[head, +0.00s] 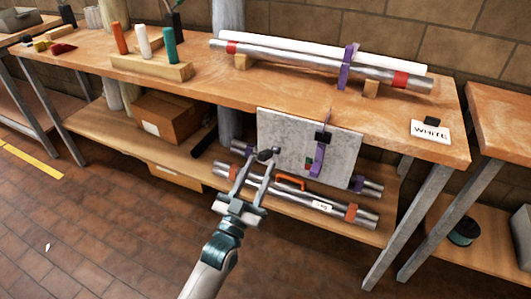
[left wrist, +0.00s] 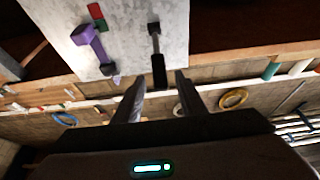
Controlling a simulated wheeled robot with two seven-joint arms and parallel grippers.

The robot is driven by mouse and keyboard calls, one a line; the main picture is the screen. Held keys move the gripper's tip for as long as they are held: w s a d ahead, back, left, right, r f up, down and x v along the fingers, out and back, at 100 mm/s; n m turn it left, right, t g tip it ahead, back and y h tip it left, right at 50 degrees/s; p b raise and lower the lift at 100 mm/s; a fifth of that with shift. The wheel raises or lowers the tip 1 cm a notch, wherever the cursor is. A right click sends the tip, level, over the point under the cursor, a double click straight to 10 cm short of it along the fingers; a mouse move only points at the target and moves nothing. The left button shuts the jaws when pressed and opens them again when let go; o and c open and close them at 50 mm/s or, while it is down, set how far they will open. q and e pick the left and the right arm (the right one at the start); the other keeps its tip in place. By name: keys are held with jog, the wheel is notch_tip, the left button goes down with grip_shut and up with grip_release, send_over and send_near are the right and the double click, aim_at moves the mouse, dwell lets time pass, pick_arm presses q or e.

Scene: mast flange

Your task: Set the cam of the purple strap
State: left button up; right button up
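A grey plate (head: 283,140) hangs at the bench's front edge. On its right part is a purple strap piece (head: 319,160) with a black block (head: 323,137) at its top and a small red and green marker (head: 309,163) beside it. These also show in the left wrist view, with the purple piece (left wrist: 88,36) at left. A black lever-like part (left wrist: 155,45) lies against the plate there. My left gripper (head: 263,156) is open at the plate's left part. In the left wrist view, the lever's dark end lies between the fingertips (left wrist: 159,82); contact is unclear. My right gripper is out of view.
On the bench (head: 200,88), two tubes with a purple band (head: 347,68) rest on wooden blocks. A card reading WHITE (head: 431,132) lies at right. The lower shelf holds a cardboard box (head: 167,116) and more tubes (head: 290,203) behind and below the plate.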

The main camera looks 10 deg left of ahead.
aim_at(266, 151)
pick_arm(q)
jog(key=shift+x, duration=2.45)
grip_shut()
